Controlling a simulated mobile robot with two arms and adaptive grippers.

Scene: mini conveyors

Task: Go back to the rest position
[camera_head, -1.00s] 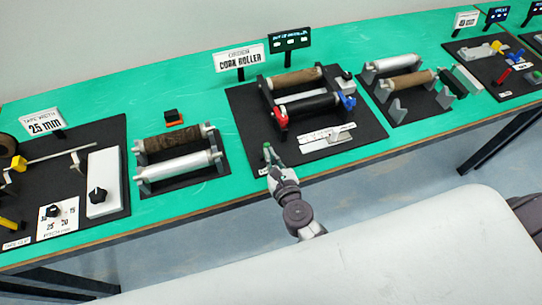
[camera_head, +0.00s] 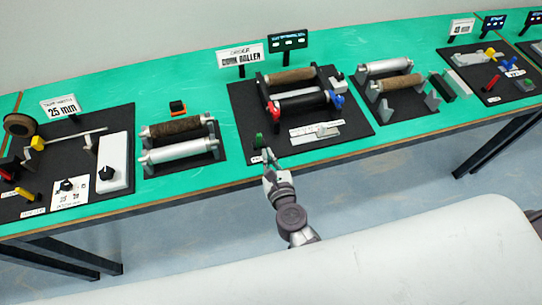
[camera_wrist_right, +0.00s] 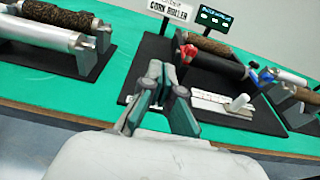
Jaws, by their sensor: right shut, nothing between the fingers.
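My right gripper (camera_head: 268,158) is at the front edge of the green bench (camera_head: 225,178), just in front of the cork roller station's black base (camera_head: 350,136). Its fingers are shut and empty, near a small green piece (camera_head: 259,140) on that base. In the right wrist view the gripper (camera_wrist_right: 160,75) shows with its fingers up and the roller station behind it. My left gripper is in neither view.
A stand with a brown and a white roller (camera_head: 180,151) is to the left, and a 25 mm station (camera_head: 118,120) is further left. Another roller stand (camera_head: 395,110) is to the right. Open floor (camera_head: 160,220) lies in front of the bench.

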